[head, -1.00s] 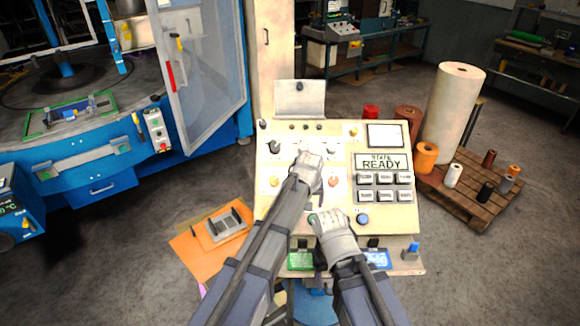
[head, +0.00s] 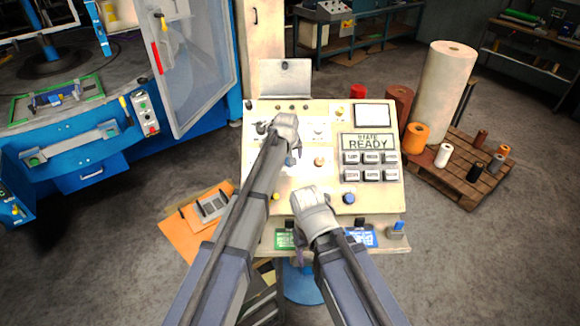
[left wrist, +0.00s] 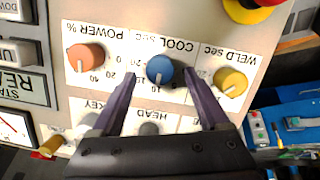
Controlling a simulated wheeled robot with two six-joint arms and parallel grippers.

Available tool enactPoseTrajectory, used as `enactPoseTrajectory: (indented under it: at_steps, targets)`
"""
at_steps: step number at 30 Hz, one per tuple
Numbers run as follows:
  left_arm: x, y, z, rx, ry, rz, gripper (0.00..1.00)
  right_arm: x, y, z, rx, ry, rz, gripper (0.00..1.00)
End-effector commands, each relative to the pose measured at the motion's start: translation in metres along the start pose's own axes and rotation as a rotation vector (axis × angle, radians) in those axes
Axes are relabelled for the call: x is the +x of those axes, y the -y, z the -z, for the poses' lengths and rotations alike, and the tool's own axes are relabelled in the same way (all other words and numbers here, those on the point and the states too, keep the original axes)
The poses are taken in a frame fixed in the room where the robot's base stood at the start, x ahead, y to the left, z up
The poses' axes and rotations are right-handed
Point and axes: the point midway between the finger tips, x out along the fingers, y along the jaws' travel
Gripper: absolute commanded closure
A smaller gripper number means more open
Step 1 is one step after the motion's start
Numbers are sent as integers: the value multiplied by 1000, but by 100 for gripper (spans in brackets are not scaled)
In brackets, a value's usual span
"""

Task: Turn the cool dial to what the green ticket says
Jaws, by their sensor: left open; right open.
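The blue cool dial (left wrist: 160,68) sits on the pale panel under the "COOL sec" label. Its white mark points to the picture's bottom, by a 10. My left gripper (left wrist: 160,78) is open, one finger on each side of the dial; I cannot tell if they touch it. In the head view the dial (head: 291,160) shows just below my left gripper (head: 294,149). The green ticket (head: 285,240) is at the panel's front edge, partly hidden by my arms, its writing too small to read. My right gripper (head: 300,250) is open near that edge.
An orange power dial (left wrist: 86,57) and a yellow weld dial (left wrist: 229,82) flank the cool dial. A red stop button (left wrist: 250,8) is near. A blue ticket (head: 361,238) lies right of the green one. A READY display (head: 367,143) tops several keys.

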Motion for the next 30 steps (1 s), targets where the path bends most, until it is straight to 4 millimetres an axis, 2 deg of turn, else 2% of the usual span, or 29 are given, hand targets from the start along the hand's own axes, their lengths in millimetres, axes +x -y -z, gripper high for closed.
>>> enactPoseTrajectory:
  at_steps: [1, 6, 17, 30]
  targets:
    - [15, 0, -1, 0, 0, 0, 22, 14, 1, 1, -1, 0, 0, 34]
    - [33, 0, -1, 0, 0, 0, 22, 30, 3, 2, -4, 0, -1, 34]
    - [36, 0, 0, 0, 0, 0, 22, 32, 3, 2, -7, 0, -1, 34]
    - [36, 0, 0, 0, 0, 0, 69, 33, 3, 2, -6, 0, -1, 34]
